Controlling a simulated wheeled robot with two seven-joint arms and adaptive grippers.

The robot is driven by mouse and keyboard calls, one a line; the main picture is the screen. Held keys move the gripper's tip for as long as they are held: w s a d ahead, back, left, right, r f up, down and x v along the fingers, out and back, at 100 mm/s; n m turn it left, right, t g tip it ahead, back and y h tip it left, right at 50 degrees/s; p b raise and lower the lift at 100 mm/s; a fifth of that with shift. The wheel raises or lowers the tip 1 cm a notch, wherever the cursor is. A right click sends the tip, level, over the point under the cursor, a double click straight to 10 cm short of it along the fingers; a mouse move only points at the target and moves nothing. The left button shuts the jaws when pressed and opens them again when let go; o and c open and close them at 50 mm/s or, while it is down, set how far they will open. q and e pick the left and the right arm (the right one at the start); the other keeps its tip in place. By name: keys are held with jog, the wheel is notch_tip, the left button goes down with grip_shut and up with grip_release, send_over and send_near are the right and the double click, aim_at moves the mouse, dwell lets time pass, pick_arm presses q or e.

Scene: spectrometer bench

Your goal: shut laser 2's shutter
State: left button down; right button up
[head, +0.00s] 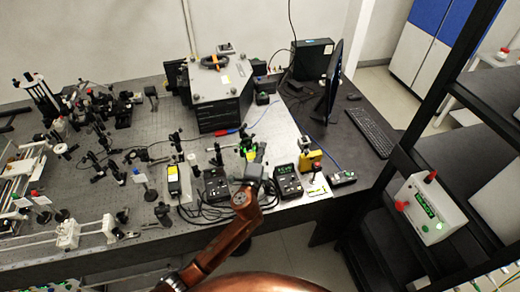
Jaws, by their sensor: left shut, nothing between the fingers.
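My left arm reaches up from the bottom to the bench, and my left gripper (249,150) is shut and empty near the bench's front. It is over or beside small gear between two dark control boxes, the left box (216,186) and the right box (287,181) with a green display. A yellow-and-black unit (173,182) stands left of the gripper, and a yellow block (310,160) stands to its right. I cannot read which unit is laser 2 or make out its shutter. Whether the fingertips touch anything cannot be told. My right gripper is out of view.
Optics and posts (100,130) crowd the left of the bench. A large grey box (222,100) stands behind the gripper. Black cables (205,212) lie along the front. A monitor (331,85) and keyboard (371,130) are at right, beside a dark rack (440,90).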

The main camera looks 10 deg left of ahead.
pick_arm(q)
jog(key=s+d, duration=0.1)
jog(key=s, duration=0.2)
jog(key=s+d, duration=0.1)
jog(key=s, duration=0.5)
jog(key=shift+d+b, duration=0.35)
jog(key=shift+d, duration=0.05)
